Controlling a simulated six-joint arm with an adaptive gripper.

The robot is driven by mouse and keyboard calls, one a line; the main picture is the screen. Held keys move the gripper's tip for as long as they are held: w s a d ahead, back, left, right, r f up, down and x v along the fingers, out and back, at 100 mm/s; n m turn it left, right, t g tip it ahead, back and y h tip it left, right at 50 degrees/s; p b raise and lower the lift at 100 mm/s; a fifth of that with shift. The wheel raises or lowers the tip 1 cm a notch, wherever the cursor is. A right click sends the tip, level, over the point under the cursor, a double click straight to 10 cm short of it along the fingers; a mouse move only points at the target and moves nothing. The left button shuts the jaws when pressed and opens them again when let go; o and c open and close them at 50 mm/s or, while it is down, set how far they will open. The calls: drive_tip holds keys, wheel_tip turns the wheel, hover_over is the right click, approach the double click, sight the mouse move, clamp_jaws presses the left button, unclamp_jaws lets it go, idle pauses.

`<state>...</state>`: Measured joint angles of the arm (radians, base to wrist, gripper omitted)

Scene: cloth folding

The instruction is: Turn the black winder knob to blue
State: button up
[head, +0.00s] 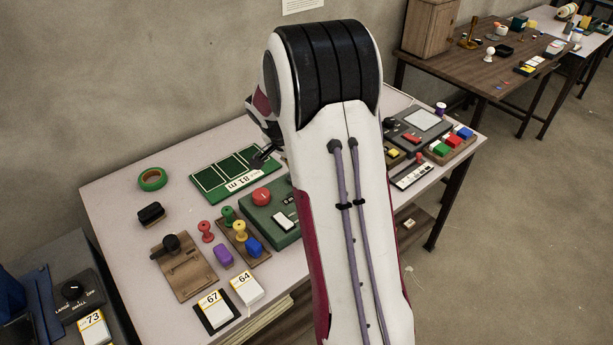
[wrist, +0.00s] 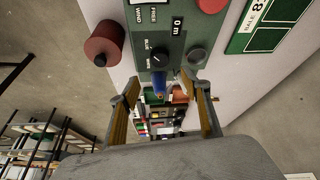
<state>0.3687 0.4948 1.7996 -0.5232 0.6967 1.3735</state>
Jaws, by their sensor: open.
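The grey-green winder box (wrist: 174,20) fills the upper middle of the wrist view. The black knob (wrist: 159,59) sits on its panel beside the printed words BLUE and what looks like WHITE. Which word its pointer faces is too small to tell. My gripper (wrist: 166,94) is open, its two fingers well apart below the knob in the picture, with none touching it.
A grey knob (wrist: 196,57) and a red button (wrist: 211,4) are on the same panel. A green board (head: 222,172) lies behind the box. Wooden spool stands (head: 242,240) and number cards (head: 216,309) crowd its front left.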

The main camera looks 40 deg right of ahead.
drive_tip(key=shift+a+r, duration=0.25)
drive_tip(key=shift+r, duration=0.3)
idle(0.4)
drive_tip(key=s+a+r+n+t+y, duration=0.1)
drive_tip(key=s+a+r+n, duration=0.4)
drive_tip(key=s+a, duration=0.3)
drive_tip(key=s+a+r+n+t+y, duration=0.2)
drive_tip(key=s+a+r+n, duration=0.3)
drive_tip(key=s+a, duration=0.4)
drive_tip(key=s+a+r+n+t+y, duration=0.1)
drive_tip(key=s+a+r+n, duration=0.4)
drive_tip(key=s+a, duration=0.4)
drive_tip(key=shift+a+r+n+t, duration=0.3)
drive_tip(key=shift+a+r, duration=0.1)
drive_tip(key=shift+a, duration=0.3)
drive_tip(key=shift+s, duration=0.1)
